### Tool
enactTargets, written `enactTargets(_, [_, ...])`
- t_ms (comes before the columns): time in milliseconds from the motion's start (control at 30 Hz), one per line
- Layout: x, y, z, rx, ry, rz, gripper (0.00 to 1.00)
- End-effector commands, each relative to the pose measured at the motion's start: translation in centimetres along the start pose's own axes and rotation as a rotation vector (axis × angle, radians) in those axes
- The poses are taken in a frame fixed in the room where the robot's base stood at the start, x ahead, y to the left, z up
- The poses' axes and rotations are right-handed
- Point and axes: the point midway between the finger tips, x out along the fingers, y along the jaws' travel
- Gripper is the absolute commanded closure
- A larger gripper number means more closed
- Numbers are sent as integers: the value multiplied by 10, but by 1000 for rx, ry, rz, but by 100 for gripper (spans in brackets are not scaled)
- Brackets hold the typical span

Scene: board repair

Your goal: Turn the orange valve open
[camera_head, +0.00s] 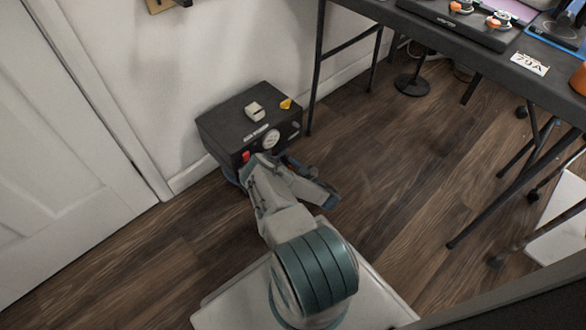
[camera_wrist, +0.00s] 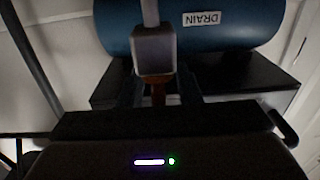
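In the wrist view, a dark orange-red piece (camera_wrist: 158,90), which looks like the valve handle, sits below a grey metal block (camera_wrist: 154,52). The light is dim and contact is hard to see. In the head view my arm reaches down to the black box unit (camera_head: 222,128), and hides the fingers and valve.
The unit stands on the wood floor against the white wall. Its front has a round gauge (camera_head: 271,139) and a red part (camera_head: 246,156); a yellow piece (camera_head: 286,104) lies on top. A dark table (camera_head: 470,62) with thin legs stands at right. The floor between is open.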

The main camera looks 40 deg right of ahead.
Motion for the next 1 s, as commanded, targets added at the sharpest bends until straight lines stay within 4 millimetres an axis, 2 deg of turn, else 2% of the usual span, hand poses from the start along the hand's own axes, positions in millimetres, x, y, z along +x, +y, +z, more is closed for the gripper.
enactTargets(133, [-14,0,-1,1,-3,2,69])
enactTargets(233, [-32,1,-3,2,-3,4,69])
enactTargets(533, [-57,2,-6,2,2,6,69])
enactTargets(1000, [-112,2,-2,2,1,6,69])
